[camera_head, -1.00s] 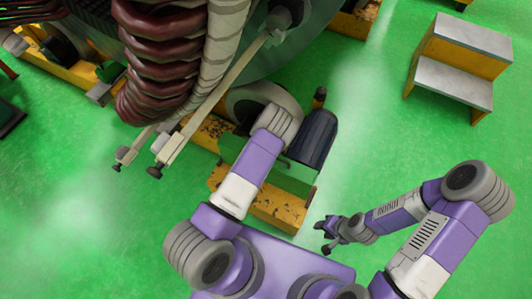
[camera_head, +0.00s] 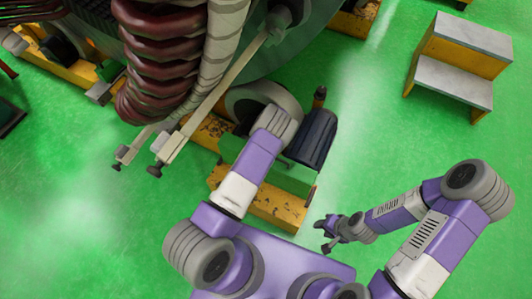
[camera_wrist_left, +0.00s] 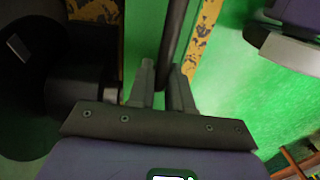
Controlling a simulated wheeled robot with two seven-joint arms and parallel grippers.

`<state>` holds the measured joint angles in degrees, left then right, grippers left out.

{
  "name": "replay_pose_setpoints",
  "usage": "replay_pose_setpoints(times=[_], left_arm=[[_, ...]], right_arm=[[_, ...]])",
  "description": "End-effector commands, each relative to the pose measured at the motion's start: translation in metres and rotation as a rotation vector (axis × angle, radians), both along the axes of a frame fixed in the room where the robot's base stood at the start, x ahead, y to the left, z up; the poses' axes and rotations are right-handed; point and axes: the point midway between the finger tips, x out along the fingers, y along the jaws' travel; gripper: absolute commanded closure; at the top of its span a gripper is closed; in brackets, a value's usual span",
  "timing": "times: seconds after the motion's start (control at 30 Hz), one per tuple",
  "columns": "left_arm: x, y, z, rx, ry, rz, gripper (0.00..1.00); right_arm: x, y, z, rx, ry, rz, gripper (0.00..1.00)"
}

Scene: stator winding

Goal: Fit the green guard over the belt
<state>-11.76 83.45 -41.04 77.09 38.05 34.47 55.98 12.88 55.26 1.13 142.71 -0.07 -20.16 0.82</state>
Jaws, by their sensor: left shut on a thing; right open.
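A green box-like piece (camera_head: 290,178), which may be the guard, shows beside the dark ribbed motor (camera_head: 315,138) on the yellow base. My left arm covers part of it. In the left wrist view a green strip (camera_wrist_left: 146,28) lies behind the fingers of my left gripper (camera_wrist_left: 163,88). That gripper is shut on a dark bar (camera_wrist_left: 174,40) running up between its fingertips; I cannot tell whether the bar belongs to the guard. In the head view the left gripper is hidden behind its own arm. My right gripper (camera_head: 324,230) is open and empty above the floor. I cannot make out the belt.
The large machine with dark red coils (camera_head: 165,65) fills the upper left. Two pale bars (camera_head: 205,108) slope down from it towards the floor. The worn yellow base (camera_head: 265,207) lies under the motor. Grey-topped steps (camera_head: 465,60) stand at upper right. The green floor between is clear.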

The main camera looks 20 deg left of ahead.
Motion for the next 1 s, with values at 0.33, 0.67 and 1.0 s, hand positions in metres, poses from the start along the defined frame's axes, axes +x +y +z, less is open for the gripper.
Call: replay_pose_setpoints(times=[0.33,0.67,1.0], left_arm=[[0.001,0.000,-0.003,0.000,-0.003,-0.001,1.00],[0.001,0.000,-0.008,0.000,-0.002,-0.001,1.00],[0.001,0.000,-0.010,0.000,-0.002,0.000,0.58]], right_arm=[[0.000,0.000,0.000,0.000,0.000,0.000,0.57],[0.000,0.000,0.000,0.000,0.000,0.000,0.57],[0.000,0.000,0.000,0.000,0.000,0.000,0.57]])
